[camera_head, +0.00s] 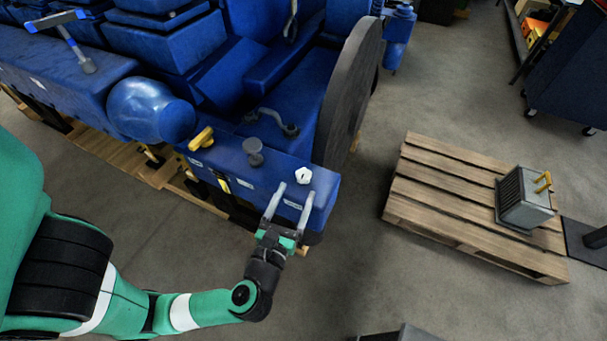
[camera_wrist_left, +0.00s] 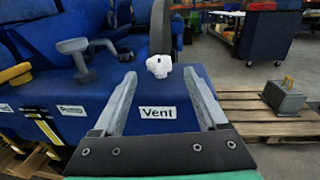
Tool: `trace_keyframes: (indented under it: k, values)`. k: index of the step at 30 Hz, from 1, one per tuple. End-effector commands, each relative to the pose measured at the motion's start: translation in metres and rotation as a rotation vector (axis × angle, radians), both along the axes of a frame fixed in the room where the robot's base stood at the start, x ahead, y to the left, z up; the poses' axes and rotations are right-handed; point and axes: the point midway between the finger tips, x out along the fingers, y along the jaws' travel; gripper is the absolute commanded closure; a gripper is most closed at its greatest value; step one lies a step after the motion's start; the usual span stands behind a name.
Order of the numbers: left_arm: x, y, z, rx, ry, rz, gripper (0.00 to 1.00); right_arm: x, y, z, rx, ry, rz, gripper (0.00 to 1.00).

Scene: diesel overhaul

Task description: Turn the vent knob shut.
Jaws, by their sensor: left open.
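The vent knob is a small white lobed knob (camera_head: 303,175) on top of the blue engine's front block (camera_head: 262,180). In the left wrist view the knob (camera_wrist_left: 159,66) stands above a white "Vent" label (camera_wrist_left: 157,113) on the block's front face. My left gripper (camera_head: 293,193) is open and empty. Its two fingers point toward the knob, one on each side of it in the left wrist view (camera_wrist_left: 168,100). The fingertips look close to the knob but do not visibly touch it. My right gripper is not in view.
A grey round-topped fitting (camera_head: 253,151) and a yellow handle (camera_head: 201,138) stand left of the knob on the block. A large dark flywheel (camera_head: 350,90) rises behind. A wooden pallet (camera_head: 430,185) with a grey finned box (camera_head: 525,199) lies right; the floor between is clear.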

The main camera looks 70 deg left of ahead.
Motion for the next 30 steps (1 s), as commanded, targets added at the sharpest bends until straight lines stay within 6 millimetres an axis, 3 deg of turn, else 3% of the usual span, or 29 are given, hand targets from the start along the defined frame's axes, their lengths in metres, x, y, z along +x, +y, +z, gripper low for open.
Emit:
trace_keyframes:
  k: [9, 21, 30]
  values:
    - [0.035, 0.045, 0.000, 0.001, -0.001, 0.004, 0.25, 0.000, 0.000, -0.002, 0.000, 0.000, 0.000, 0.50]
    - [0.042, 0.053, 0.000, 0.001, 0.000, -0.001, 0.25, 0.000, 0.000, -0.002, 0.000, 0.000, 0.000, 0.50]
    - [0.042, 0.053, 0.000, 0.001, 0.000, 0.000, 0.79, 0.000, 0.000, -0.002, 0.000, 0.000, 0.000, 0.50]
